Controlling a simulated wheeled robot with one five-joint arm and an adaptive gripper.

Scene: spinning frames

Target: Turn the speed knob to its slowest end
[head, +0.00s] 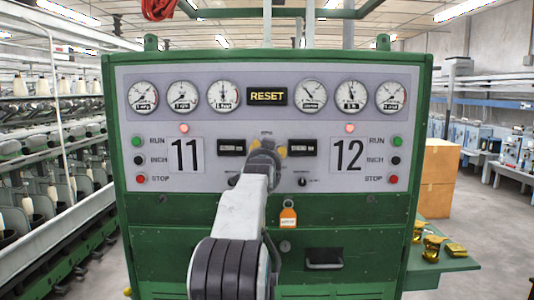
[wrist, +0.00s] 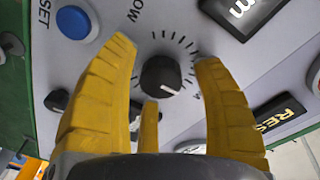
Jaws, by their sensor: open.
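The black round speed knob (wrist: 161,76) sits on the grey panel in the wrist view, ringed by tick marks. Its white pointer line faces lower right. A label ending in "OW" (wrist: 134,10) is at its upper left, and another label is partly hidden by the right finger. My gripper (head: 267,147) is open, in front of the panel's middle below the RESET sign. In the wrist view its yellow fingers (wrist: 164,55) stand on either side of the knob with visible gaps. In the head view my arm hides this knob.
The green cabinet (head: 155,215) carries gauges along its top and a RESET sign (head: 267,96). A blue button (wrist: 76,21) and a dark display (wrist: 248,14) flank the knob. Another small knob (head: 303,182) is on the right panel. An orange tag (head: 288,217) hangs below.

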